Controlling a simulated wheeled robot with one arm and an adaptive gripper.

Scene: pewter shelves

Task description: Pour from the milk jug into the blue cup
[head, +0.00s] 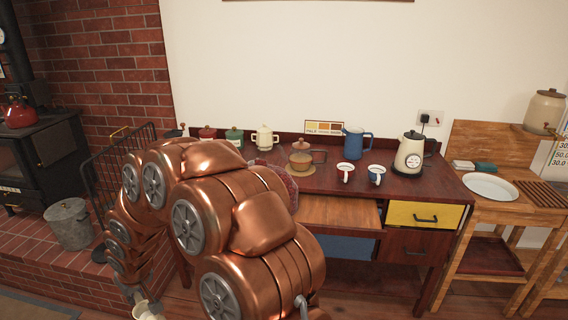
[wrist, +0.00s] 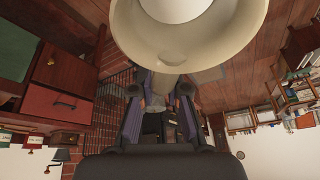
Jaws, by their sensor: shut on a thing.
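My gripper (wrist: 160,90) is shut on a cream-coloured vessel, seemingly the milk jug (wrist: 240,30), which fills the top of the wrist view. Part of this jug (head: 148,312) shows at the bottom edge of the head view, low and left of my copper arm. Its handle and contents cannot be made out. The blue cup (head: 376,175), blue outside with a white rim, stands upright near the front right of the dark wooden desk. It is far from my gripper.
A white mug (head: 345,170) stands just left of the blue cup. A blue pitcher (head: 357,144) and a cream kettle (head: 410,154) stand behind and to the right. The desk (head: 325,180) also holds a glass pot (head: 301,156) and several canisters. A wire guard (head: 105,175) stands left.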

